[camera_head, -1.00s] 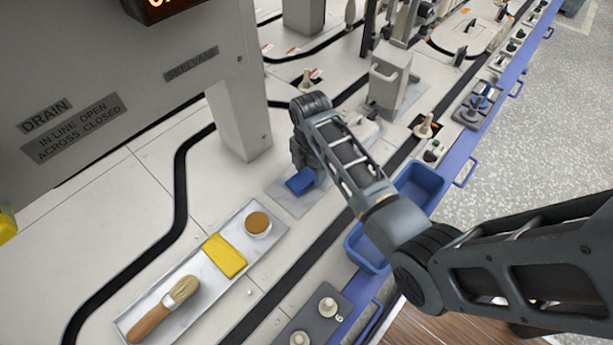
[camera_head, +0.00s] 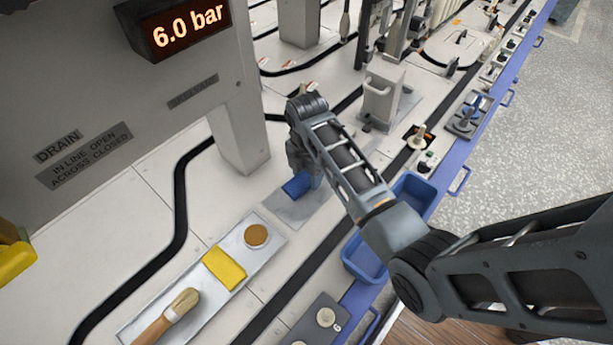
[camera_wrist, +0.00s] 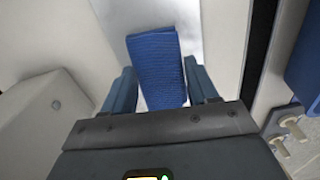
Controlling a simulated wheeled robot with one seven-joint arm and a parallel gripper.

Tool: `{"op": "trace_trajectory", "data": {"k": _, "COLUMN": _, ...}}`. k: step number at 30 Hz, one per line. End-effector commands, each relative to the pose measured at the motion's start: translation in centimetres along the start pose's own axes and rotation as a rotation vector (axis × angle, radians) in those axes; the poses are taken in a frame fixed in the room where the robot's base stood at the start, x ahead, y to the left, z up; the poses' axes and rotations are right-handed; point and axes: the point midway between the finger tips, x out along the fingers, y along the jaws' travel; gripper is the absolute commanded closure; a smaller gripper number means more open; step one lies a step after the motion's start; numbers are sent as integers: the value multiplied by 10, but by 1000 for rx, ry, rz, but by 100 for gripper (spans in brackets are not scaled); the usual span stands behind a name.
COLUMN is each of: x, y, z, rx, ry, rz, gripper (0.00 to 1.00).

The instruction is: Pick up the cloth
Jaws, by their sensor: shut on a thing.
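A blue textured cloth (camera_wrist: 158,68) is between the two fingers of my gripper (camera_wrist: 160,82) in the wrist view. The fingers are shut on its near part, and its far part sticks out past them. In the head view the cloth (camera_head: 297,185) shows as a small blue patch below my wrist, over a grey metal plate (camera_head: 300,211). It seems slightly above the plate, but the gap is hard to judge. My arm hides the fingertips in the head view.
A grey post (camera_head: 240,135) stands close behind my gripper. Blue bins (camera_head: 362,258) line the bench edge to the right.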

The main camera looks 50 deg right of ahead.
Motion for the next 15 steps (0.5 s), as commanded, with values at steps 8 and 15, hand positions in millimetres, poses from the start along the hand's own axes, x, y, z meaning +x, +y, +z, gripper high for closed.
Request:
{"op": "trace_trajectory", "data": {"k": 8, "x": -42, "y": -28, "z": 54, "rx": 7, "ry": 0, "rz": 1, "gripper": 71}}
{"op": "trace_trajectory", "data": {"k": 15, "x": -63, "y": -46, "z": 89, "rx": 4, "ry": 0, "rz": 1, "gripper": 71}}
